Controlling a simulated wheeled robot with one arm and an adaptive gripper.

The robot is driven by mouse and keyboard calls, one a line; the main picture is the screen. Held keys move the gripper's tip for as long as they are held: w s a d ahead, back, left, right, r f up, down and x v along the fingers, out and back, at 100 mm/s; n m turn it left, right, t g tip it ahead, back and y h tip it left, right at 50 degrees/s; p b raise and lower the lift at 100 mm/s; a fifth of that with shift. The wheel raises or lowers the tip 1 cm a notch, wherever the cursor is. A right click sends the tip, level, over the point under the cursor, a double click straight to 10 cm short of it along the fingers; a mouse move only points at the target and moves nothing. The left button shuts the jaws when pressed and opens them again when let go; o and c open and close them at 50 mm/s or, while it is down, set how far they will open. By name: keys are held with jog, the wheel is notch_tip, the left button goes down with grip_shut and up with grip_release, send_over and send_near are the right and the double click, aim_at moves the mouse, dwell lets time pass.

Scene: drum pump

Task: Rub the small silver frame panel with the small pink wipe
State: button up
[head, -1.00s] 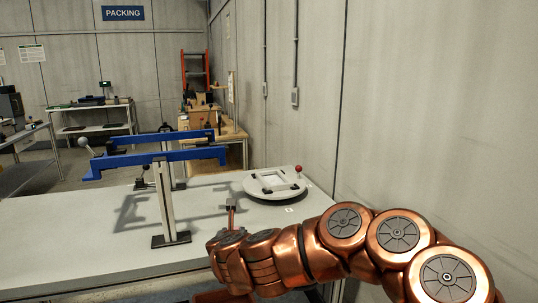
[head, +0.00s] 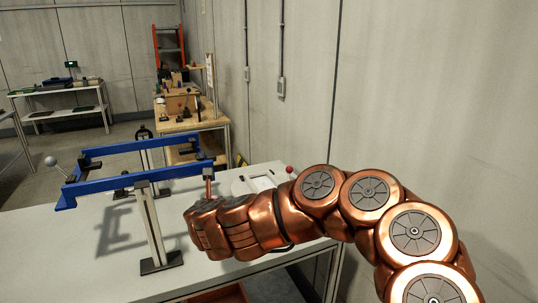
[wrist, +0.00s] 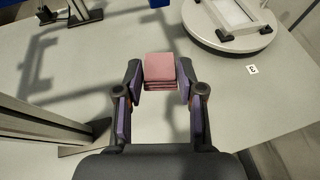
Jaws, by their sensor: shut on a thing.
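The small pink wipe (wrist: 159,68) is a folded block in the wrist view. My gripper (wrist: 160,80) is shut on it, with a dark finger on each side, and holds it over the grey table. The small silver frame panel (wrist: 236,14) is a pale rectangular frame on a round white turntable, at the top right of the wrist view, cut by the picture edge. It is apart from the wipe. In the head view the panel (head: 262,183) is partly hidden behind my arm, and my gripper's fingers and the wipe cannot be made out.
The turntable (wrist: 207,38) has dark clamps on it and a red knob (head: 289,169) beside the panel. A blue rail frame (head: 130,180) on metal posts stands to the left on the table (head: 95,262). A wall is close on the right. Bare table lies between wipe and turntable.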

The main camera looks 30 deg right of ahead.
notch_tip(320, 180, up, 2)
jog(key=shift+r+p, duration=0.1)
jog(key=shift+p, duration=0.55)
jog(key=w+d+f+n+y, duration=0.1)
jog(key=d+f+n+y, duration=0.1)
jog(key=d, duration=1.1)
jog(key=w+d+f+n+y, duration=0.1)
jog(key=d+n+y, duration=0.4)
jog(key=d, duration=0.8)
jog(key=shift+d+f+y, duration=0.35)
jog(key=shift+f+y, duration=0.15)
jog(key=shift+y, duration=0.2)
